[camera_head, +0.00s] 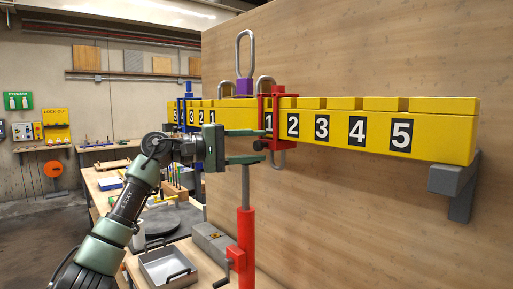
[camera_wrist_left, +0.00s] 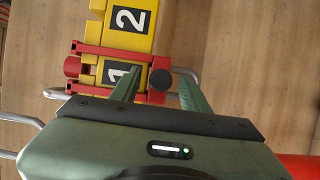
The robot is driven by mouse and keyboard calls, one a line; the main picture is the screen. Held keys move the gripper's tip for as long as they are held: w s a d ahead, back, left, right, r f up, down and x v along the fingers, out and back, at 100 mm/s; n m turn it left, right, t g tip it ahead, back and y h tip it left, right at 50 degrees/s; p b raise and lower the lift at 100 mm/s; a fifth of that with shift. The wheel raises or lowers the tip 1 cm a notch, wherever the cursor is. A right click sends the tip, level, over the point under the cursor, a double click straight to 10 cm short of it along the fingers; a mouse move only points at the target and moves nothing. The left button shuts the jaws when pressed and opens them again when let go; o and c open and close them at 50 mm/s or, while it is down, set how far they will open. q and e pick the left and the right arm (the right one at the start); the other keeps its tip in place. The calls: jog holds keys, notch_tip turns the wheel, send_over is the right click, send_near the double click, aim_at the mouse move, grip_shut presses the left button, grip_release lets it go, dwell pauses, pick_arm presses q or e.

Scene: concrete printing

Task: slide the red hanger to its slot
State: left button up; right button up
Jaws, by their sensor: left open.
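The red hanger (camera_head: 276,103) sits around the yellow beam (camera_head: 437,116) at the label 1, left of the labels 2 to 5. Grey metal loops show above and below it. In the left wrist view the red hanger (camera_wrist_left: 118,52) frames the label 1, with a dark round knob (camera_wrist_left: 160,80) on its side. My left gripper (camera_head: 262,146) is open, its green fingers level at the front of the hanger's lower part. In the left wrist view the knob lies between the fingers of the left gripper (camera_wrist_left: 161,76); contact cannot be told. My right gripper is out of view.
A purple block (camera_head: 243,87) with a tall grey loop stands on the beam left of the red hanger. A blue hanger (camera_head: 187,104) is farther left. A red post (camera_head: 246,245) with a crank stands below. A wooden wall (camera_head: 360,210) backs the beam.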

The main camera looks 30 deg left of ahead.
pick_arm(q)
jog(key=b+v, duration=0.2)
jog(key=v, duration=0.5)
jog(key=shift+a+b, duration=0.2)
jog(key=shift+b, duration=0.1)
